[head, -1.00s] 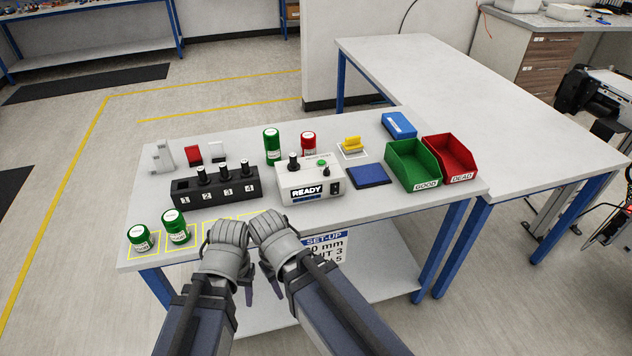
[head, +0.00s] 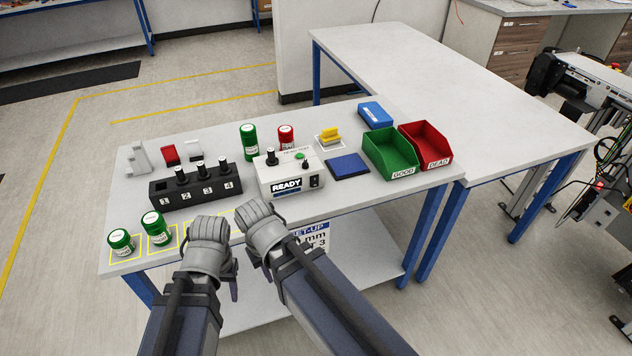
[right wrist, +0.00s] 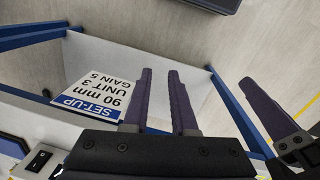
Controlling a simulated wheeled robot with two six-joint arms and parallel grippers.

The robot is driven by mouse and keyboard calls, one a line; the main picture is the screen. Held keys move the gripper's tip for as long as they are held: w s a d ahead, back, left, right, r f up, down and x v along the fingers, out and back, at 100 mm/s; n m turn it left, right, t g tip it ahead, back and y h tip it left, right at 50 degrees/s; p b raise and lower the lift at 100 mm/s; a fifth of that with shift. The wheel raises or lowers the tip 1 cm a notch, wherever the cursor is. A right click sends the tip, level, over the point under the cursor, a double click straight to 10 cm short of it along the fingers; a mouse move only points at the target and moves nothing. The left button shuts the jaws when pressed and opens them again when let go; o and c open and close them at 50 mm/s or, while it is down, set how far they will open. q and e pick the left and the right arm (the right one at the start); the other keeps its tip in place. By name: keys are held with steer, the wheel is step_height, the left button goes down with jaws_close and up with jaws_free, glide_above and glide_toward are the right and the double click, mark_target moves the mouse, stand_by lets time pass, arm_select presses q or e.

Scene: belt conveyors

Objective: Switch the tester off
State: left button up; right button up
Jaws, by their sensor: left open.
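The tester (head: 308,166) is a white box on the bench, with a lit READY display (head: 286,187), a green button (head: 299,156) and a dark knob on top. A black rocker switch (head: 314,181) is on its front face at the right; which way it is pressed is too small to tell. The switch also shows at the lower left of the right wrist view (right wrist: 40,160). My left gripper (head: 234,289) is open, pointing down at the bench's front edge. My right gripper (right wrist: 160,72) is open and empty, in front of the bench, apart from the tester.
A black numbered block (head: 196,186) with plugs stands left of the tester. Green jars (head: 157,229) stand at the front left. A blue pad (head: 348,167), green bin (head: 390,152) and red bin (head: 426,146) are to the right. A set-up card (right wrist: 92,100) hangs at the front.

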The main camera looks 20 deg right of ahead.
steer(key=w+d+r+m+p, duration=0.2)
steer(key=w+d+m, duration=0.1)
steer(key=w+d+r+m+t+p, duration=0.1)
steer(key=w+d+r+m+p, duration=0.1)
steer(key=w+d+r+m, duration=0.1)
steer(key=w+d+r+m+y+p, duration=0.1)
steer(key=w+d+r+m+p, duration=0.1)
steer(key=w+m, duration=0.1)
steer(key=shift+w+d+r+m+t, duration=0.2)
steer(key=shift+w+d+m+t, duration=0.2)
steer(key=shift+m, duration=0.4)
jaws_close()
steer(key=w+d+r+m+t+p, duration=0.1)
steer(key=w+d+r+m+p, duration=0.1)
steer(key=w+d+m, duration=0.1)
steer(key=w+d+r+m+t+p, duration=0.1)
steer(key=w+d+r+m+p, duration=0.1)
steer(key=d+m, duration=0.4)
steer(key=shift+w+d+r+m+p, duration=0.3)
steer(key=shift+w+d+r, duration=0.3)
steer(key=shift+d, duration=0.35)
